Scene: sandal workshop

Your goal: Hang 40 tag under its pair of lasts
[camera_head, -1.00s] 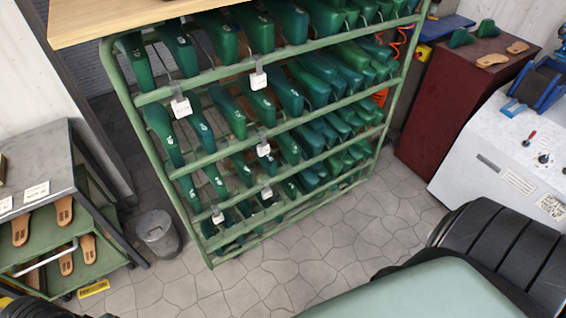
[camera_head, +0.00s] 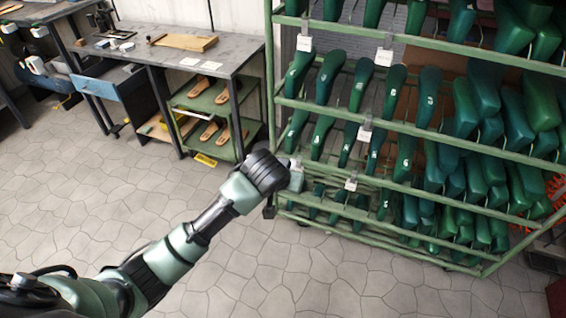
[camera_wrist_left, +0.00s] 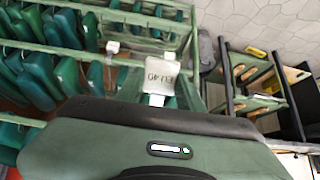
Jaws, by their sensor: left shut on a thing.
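The rack of green lasts (camera_head: 430,190) stands at the right in the head view. My left gripper (camera_head: 290,178) is at the rack's left edge, near a lower rail, and is shut. In the left wrist view, a white tag (camera_wrist_left: 164,76) reading EU 40 shows upside down just beyond the gripper body, and I take it as the held thing. I cannot tell whether the tag touches the rail. Other white tags hang on the rack rails, such as an upper tag (camera_head: 383,57), a middle tag (camera_head: 365,133) and a lower tag (camera_head: 351,184). My right gripper is out of view.
A grey workbench (camera_head: 235,55) with a wooden board (camera_head: 183,43) stands left of the rack. Sandal soles (camera_head: 208,131) lie on its green shelves, with a yellow object (camera_head: 205,160) on the floor below. The tiled floor (camera_head: 300,270) in front of the rack is clear.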

